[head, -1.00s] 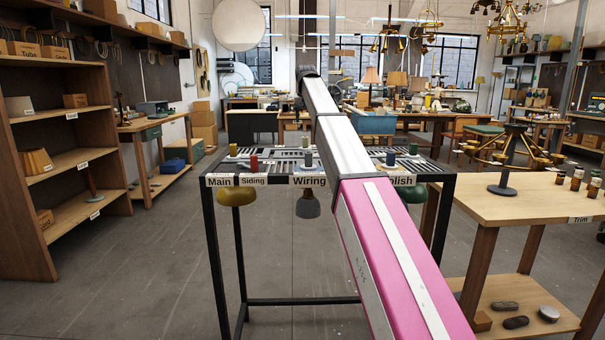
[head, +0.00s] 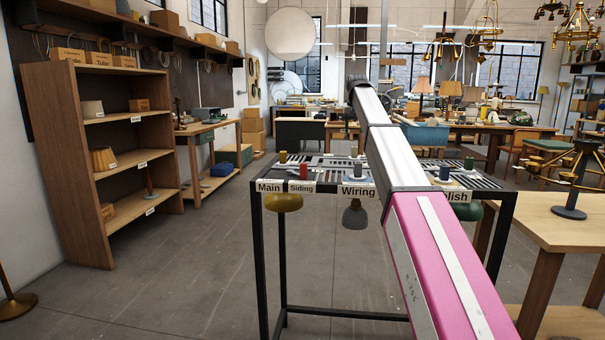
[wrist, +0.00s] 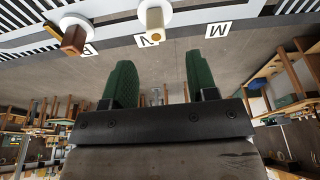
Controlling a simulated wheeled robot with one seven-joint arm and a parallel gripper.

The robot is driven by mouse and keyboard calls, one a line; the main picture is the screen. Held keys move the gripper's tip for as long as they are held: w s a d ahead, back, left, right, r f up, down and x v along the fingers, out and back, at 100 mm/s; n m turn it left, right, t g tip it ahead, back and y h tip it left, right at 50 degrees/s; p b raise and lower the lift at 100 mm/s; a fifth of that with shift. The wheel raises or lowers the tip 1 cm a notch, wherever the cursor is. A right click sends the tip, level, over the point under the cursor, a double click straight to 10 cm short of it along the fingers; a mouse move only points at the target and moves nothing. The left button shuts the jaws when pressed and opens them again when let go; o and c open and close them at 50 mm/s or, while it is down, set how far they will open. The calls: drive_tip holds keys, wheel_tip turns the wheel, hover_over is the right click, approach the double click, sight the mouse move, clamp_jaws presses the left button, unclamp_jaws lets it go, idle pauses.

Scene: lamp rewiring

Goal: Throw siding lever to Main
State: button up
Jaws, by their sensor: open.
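The rack with the route plates stands ahead in the head view, its Main plate (head: 269,186) left of its Siding plate (head: 301,187). A red post (head: 303,171) stands just above the Siding plate, and a yellow post (head: 283,157) stands behind and left of it. I cannot tell which way the siding lever is set. In the wrist view my gripper (wrist: 159,60) shows two green fingers, apart and empty. A cream knob (wrist: 154,22) and a brown knob (wrist: 74,38) on white discs lie beyond the fingertips. My gripper is hidden in the head view.
My arm reaches over the rack, crossing its right part. Yellow (head: 282,202), grey (head: 355,215) and green (head: 468,211) bell-shaped shades hang under the rack's front. A wooden shelf (head: 95,165) stands left, a wooden table (head: 560,225) right. Floor left of the rack is clear.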

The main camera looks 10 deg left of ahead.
sight(304, 164)
drive_tip(key=s+a+n+y, duration=0.1)
drive_tip(key=s+a+n, duration=0.3)
drive_tip(key=s, duration=0.6)
drive_tip(key=s+a+f+n+y, duration=0.1)
drive_tip(key=s+a+n, duration=0.1)
drive_tip(key=s+a, duration=0.6)
drive_tip(key=s+a+n+y, duration=0.1)
drive_tip(key=s+a+n, duration=0.2)
drive_tip(key=s, duration=0.9)
drive_tip(key=x, duration=1.1)
drive_tip(key=shift+d, duration=0.25)
clamp_jaws()
